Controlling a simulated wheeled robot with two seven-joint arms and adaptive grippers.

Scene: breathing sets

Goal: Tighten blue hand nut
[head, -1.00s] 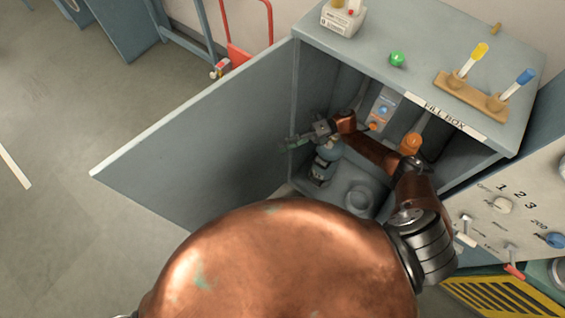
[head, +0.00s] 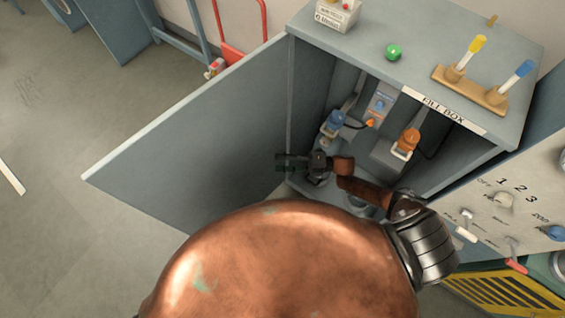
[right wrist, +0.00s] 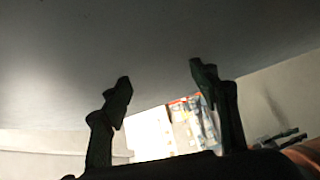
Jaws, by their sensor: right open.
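The blue hand nut (head: 333,122) shows in the head view inside the fill box, on the left fitting near the back wall. My right gripper (head: 284,163) is below and to the left of it, at the box opening near the open door, apart from the nut. In the right wrist view its two dark fingers (right wrist: 160,85) are spread with nothing between them. The nut does not show in the right wrist view. My left gripper is not in view.
The fill box (head: 420,55) has its grey door (head: 190,135) swung open to the left. An orange hand nut (head: 408,142) sits on the right fitting inside. A switch panel (head: 510,205) stands at the right. Brushes in a wooden holder (head: 470,90) and a green knob (head: 393,52) are on top.

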